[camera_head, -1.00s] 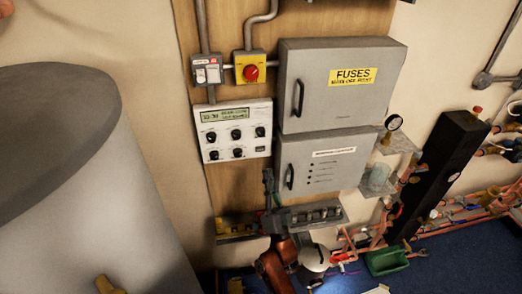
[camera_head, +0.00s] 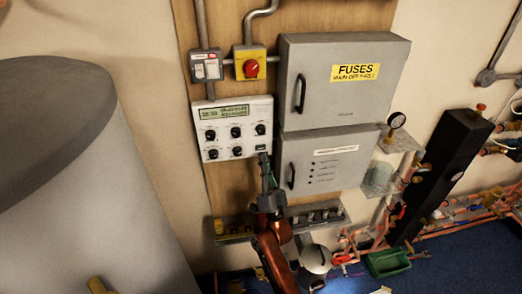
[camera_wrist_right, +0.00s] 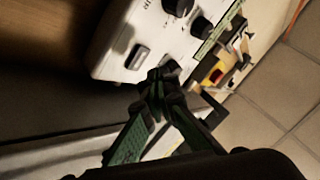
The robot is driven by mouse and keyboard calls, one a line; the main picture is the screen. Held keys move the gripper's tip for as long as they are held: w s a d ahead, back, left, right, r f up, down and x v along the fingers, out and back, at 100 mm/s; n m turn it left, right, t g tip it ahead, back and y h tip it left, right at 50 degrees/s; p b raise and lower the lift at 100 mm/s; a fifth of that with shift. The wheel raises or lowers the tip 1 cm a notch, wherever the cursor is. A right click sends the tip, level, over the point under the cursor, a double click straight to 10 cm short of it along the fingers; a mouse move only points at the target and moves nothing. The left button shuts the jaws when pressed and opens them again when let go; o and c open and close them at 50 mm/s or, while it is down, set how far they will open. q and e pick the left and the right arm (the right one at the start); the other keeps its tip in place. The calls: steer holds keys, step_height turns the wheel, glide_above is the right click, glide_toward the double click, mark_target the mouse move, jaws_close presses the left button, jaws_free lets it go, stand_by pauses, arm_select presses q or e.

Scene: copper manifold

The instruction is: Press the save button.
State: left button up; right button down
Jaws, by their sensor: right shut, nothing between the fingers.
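The white control panel (camera_head: 222,133) hangs on the wooden board, with a small display and several black knobs. A small dark rectangular button (camera_head: 261,148) is at its lower right. It looks like the save button, but its label is unreadable. A raised grey rectangular button also shows on the panel in the right wrist view (camera_wrist_right: 138,57). My right gripper (camera_head: 264,158) is shut and empty, its tips just below the button in the head view. In the right wrist view the closed fingertips (camera_wrist_right: 158,80) are beside the button; I cannot tell whether they touch the panel. My left gripper is not in view.
The grey fuse box (camera_head: 318,103) and a lower grey box (camera_head: 312,176) with handles stand right of the panel. A red rotary switch (camera_head: 251,68) is above it. A metal rail (camera_head: 318,222) is below. A large grey tank (camera_head: 70,200) fills the left.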

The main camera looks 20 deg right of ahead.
steer(key=shift+w+d, duration=0.15)
steer(key=shift+w, duration=0.35)
stand_by(1.2)
steer(key=shift+w+d, duration=0.1)
steer(key=shift+w, duration=0.3)
steer(key=shift+w+d, duration=0.1)
steer(key=shift+w, duration=0.25)
stand_by(0.5)
steer(key=shift+s, duration=0.15)
steer(key=shift+s+a, duration=0.2)
steer(key=shift+s, duration=0.4)
